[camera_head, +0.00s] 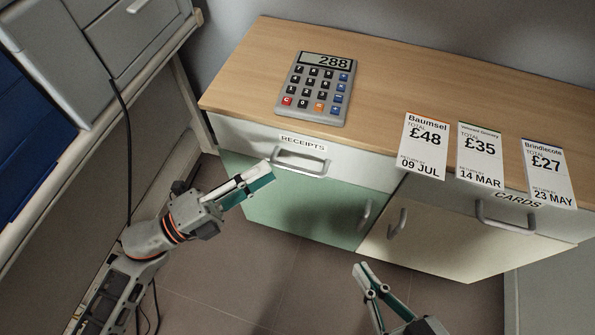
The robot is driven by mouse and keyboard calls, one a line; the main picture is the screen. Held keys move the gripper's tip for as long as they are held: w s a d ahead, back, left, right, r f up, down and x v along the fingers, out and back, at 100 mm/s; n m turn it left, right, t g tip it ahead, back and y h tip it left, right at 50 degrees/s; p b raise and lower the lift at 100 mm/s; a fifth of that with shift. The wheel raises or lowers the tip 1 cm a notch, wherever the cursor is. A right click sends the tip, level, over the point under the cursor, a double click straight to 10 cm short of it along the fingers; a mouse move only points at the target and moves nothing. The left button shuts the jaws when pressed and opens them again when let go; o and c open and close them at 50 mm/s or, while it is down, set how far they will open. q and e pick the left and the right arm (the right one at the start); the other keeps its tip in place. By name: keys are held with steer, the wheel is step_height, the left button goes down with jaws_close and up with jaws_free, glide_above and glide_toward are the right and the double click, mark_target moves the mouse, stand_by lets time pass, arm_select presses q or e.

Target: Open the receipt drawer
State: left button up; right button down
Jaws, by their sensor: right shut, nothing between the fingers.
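The receipt drawer (345,168) is the white upper-left drawer front of the cabinet, labelled RECEIPTS. Its front looks flush, so it appears shut. Its grey bar handle (300,163) is below the label. My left gripper (268,172) comes in from the left, with its fingertips close to the left end of this handle. I cannot tell whether they touch it, nor whether the fingers are open or shut, as they overlap in the picture. My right gripper (362,268) is low in front of the cabinet, shut and empty, away from the handle.
On the wooden top (400,80) are a calculator (318,88) reading 288 and three price slips (423,145) hanging over the front edge. A CARDS drawer handle (505,217) is at right. Green (290,208) and cream (440,235) doors are below. A shelf unit (125,75) stands left.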

mark_target(297, 168)
arm_select(q)
steer(key=shift+m+g, duration=0.6)
steer(key=shift+m, duration=0.1)
steer(key=shift+w+d+f+b, duration=0.25)
steer(key=shift+w+d, duration=0.2)
steer(key=shift+d, duration=0.8)
steer(key=shift+w+d+f+b, duration=0.15)
steer(key=shift+w+d, duration=0.25)
steer(key=shift+d, duration=0.9)
steer(key=shift+w+d+f+b, duration=0.15)
steer(key=shift+w+d+f, duration=0.25)
steer(key=shift+d, duration=0.85)
steer(key=shift+r, duration=0.1)
jaws_close()
